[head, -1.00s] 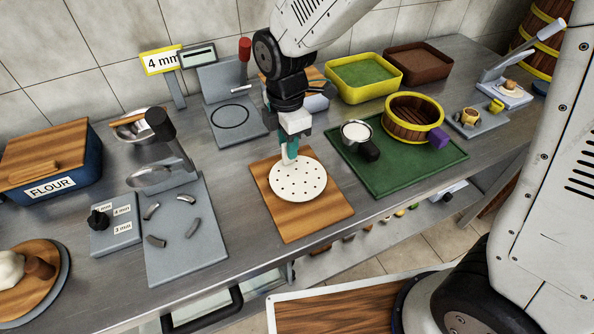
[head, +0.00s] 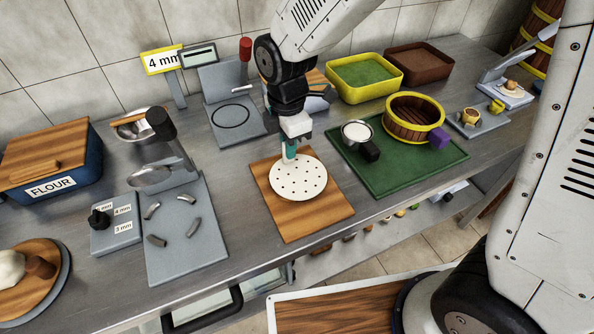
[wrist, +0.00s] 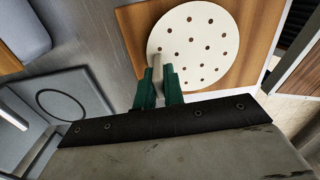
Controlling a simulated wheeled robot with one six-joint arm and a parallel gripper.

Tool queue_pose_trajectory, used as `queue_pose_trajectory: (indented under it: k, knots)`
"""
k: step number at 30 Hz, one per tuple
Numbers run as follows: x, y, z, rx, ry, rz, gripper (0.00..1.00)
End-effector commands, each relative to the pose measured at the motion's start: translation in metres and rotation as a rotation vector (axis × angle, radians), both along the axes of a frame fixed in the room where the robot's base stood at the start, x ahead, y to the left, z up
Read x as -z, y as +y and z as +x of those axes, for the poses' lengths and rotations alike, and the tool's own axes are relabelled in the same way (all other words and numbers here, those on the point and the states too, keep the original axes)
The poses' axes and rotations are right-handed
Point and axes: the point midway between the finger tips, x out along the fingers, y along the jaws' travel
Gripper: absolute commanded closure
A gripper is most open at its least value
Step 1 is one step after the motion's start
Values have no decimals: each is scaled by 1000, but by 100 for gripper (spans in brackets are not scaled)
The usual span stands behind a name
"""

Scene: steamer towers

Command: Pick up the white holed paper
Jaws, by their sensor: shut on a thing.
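The white holed paper (head: 299,180) is a round disc with several small holes, over the wooden board (head: 312,215). My gripper (head: 290,156) is at its far edge, pointing down. In the wrist view the green fingers of my gripper (wrist: 160,84) are close together on a pale tab at the edge of the paper (wrist: 200,48). The paper is flat; I cannot tell whether it lies on the board or just above it.
To the right, a green mat (head: 390,181) holds a cup of white stuff (head: 356,134) and a wooden steamer ring (head: 411,120) with yellow bands. To the left stands a grey press plate (head: 192,250). A grey stand with a red handle (head: 246,50) is behind.

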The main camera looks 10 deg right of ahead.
Motion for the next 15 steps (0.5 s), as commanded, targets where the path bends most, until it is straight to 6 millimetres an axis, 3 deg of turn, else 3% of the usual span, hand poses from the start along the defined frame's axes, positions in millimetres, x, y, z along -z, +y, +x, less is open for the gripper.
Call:
queue_pose_trajectory:
  k: [15]
  knots:
    - [-16,0,0,0,-1,0,100]
